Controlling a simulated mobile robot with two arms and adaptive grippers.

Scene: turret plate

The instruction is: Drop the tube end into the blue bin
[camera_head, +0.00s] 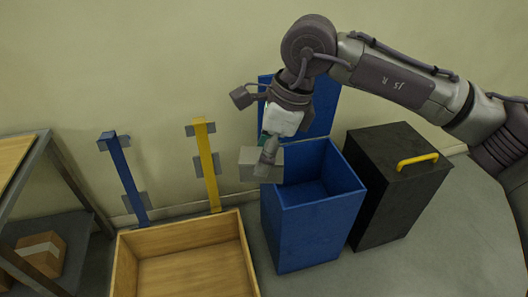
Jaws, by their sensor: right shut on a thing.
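My right gripper (267,163) reaches down from the upper right in the head view. It is shut on a light grey, block-like piece, which I take to be the tube end (249,165). The gripper's fingers cover part of it. The blue bin (310,226) stands on the floor with its lid (322,112) raised at the back. Its open top shows an empty-looking inside. In the picture the grey piece overlaps the bin's left rear rim; I cannot tell its height above it. My left gripper is not in view.
A black box (398,185) with a yellow handle stands right of the blue bin. A wooden crate (183,236) is at the front left. Blue (124,178) and yellow (207,168) posts stand by the wall. A shelf with a cardboard box (42,252) is at far left.

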